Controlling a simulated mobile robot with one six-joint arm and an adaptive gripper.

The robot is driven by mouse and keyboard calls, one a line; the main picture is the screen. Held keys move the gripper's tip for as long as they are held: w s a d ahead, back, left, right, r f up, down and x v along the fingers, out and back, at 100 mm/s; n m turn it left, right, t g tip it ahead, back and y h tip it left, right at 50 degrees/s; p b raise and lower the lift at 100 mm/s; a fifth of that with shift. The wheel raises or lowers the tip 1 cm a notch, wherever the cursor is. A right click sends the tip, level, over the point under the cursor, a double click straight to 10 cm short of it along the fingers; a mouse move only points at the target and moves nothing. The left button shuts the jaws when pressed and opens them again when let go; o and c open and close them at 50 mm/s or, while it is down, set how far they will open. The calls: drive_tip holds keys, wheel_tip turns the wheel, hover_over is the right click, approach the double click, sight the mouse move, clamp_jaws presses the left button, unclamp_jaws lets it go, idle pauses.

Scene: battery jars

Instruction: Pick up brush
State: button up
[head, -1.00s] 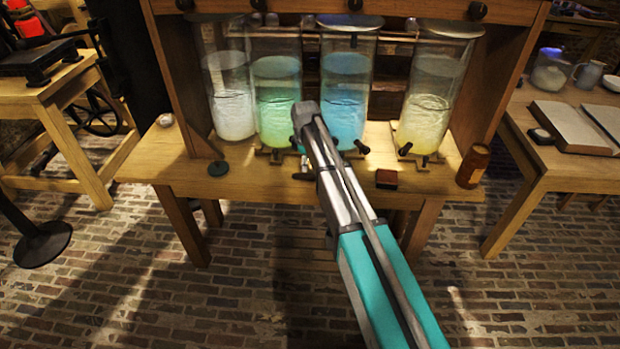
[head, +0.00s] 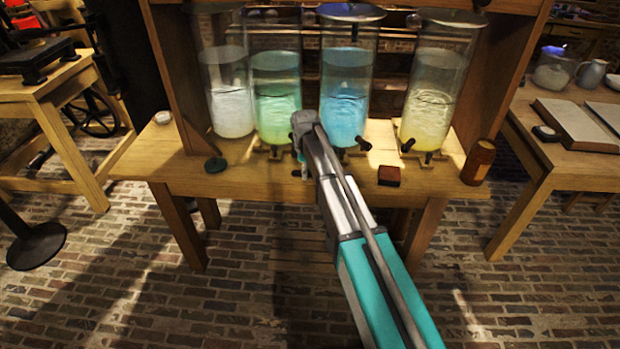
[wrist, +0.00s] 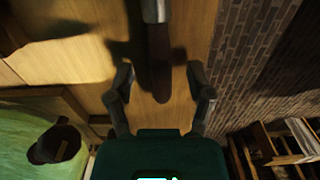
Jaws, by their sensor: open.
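The brush (wrist: 159,60) shows in the wrist view as a dark brown, rounded handle with a pale metal collar at the top edge. Its bristles are out of that view. My gripper (wrist: 159,80) is open, with one finger on each side of the handle's end. I see a gap on both sides, and I cannot tell the height between handle and fingers. In the head view the end of my arm (head: 305,125) is over the table in front of the green and blue jars. The brush is not clearly visible there, probably hidden by my arm.
Four glass jars with taps stand on the wooden table (head: 250,180); the green jar (head: 276,100) and blue jar (head: 345,95) are nearest my arm. A reddish-brown block (head: 389,176) and a brown bottle (head: 478,162) are to the right. A dark disc (head: 215,165) lies left.

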drive_tip(key=shift+f, duration=0.1)
idle(0.6)
clamp_jaws()
